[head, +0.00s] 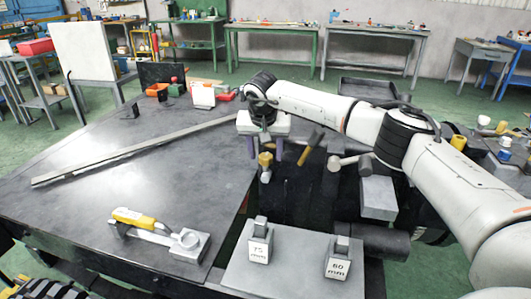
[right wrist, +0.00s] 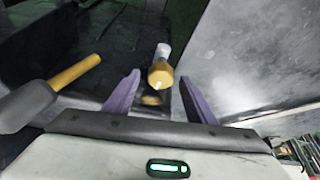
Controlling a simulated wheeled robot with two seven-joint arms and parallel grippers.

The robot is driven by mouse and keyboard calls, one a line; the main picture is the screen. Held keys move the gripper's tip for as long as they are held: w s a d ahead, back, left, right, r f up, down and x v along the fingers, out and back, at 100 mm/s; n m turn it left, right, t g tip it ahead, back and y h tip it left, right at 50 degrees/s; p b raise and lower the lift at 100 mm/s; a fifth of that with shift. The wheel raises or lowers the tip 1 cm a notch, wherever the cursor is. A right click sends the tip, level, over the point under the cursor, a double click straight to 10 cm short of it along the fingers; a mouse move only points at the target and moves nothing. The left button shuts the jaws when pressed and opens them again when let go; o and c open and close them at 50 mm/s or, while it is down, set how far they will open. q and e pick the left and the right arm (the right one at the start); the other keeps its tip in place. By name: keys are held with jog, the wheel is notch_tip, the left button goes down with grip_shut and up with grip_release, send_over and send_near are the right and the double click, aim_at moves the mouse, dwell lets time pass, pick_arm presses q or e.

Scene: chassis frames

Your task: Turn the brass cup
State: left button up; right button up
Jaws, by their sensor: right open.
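The brass cup (head: 265,160) is a small golden piece with a paler end, low in front of my right gripper (head: 266,156). In the right wrist view the brass cup (right wrist: 160,76) shows between the tips of the two purple fingers of my right gripper (right wrist: 159,78), with dark gaps on both sides. The fingers are apart and I see no contact with the cup. A second, blurred brass-coloured patch shows just below the cup in that view. I cannot tell how close the fingers are in depth. My left gripper is not in view.
A mallet with a grey head (head: 336,163) and wooden handle lies right of the gripper. Blocks marked 75 mm (head: 259,246) and 60 mm (head: 338,262) stand in front. A yellow-handled tool (head: 135,218) and a long metal bar (head: 130,152) lie on the left table.

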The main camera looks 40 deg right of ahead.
jog(key=shift+w+f, duration=0.1)
jog(key=shift+f, duration=0.1)
jog(key=c, duration=1)
jog(key=shift+c, duration=0.2)
jog(key=shift+r, duration=0.1)
